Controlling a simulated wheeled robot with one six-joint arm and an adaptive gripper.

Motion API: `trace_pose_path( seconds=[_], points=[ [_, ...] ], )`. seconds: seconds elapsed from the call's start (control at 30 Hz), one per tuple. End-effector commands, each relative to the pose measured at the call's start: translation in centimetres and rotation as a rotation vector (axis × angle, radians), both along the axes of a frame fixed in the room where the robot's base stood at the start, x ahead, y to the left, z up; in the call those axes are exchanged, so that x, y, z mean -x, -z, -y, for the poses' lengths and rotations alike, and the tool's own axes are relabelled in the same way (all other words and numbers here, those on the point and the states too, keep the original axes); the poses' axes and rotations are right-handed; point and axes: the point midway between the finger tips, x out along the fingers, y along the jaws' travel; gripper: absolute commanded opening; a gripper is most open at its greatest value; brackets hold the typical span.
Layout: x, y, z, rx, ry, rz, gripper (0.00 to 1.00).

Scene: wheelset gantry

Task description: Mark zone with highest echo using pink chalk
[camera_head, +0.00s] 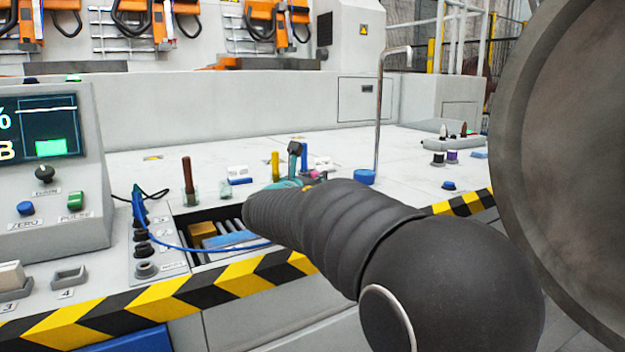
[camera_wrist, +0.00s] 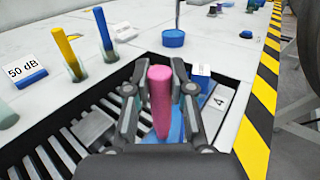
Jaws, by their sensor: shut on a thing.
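In the wrist view, my gripper (camera_wrist: 160,92) is shut on a stick of pink chalk (camera_wrist: 161,88). The chalk stands roughly upright between the two fingers, over the slatted recess in the bench. In the head view my dark arm hides most of the gripper. The wheel (camera_head: 565,150), a large grey disc, fills the right edge of the head view. The screen (camera_head: 40,130) at the left shows a green block and partly cut-off characters; no full echo reading is legible.
Yellow (camera_wrist: 65,50) and blue (camera_wrist: 103,28) sticks stand in clear holders. A "50 dB" card (camera_wrist: 24,74) stands left of them. A blue dish (camera_wrist: 174,39) sits beyond the recess. A thin metal post (camera_head: 379,110) rises from the bench. A blue cable (camera_head: 165,232) crosses the recess's left edge.

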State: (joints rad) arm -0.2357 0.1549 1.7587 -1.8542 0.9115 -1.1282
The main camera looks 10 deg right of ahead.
Motion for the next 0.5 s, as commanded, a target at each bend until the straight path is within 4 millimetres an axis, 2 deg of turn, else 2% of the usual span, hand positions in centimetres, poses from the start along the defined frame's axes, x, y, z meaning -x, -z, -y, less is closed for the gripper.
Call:
trace_pose_path(
  seconds=[0.5],
  points=[
    [-0.34, 0.11, 1.07, -0.001, 0.002, -0.004, 0.0]
  ],
)
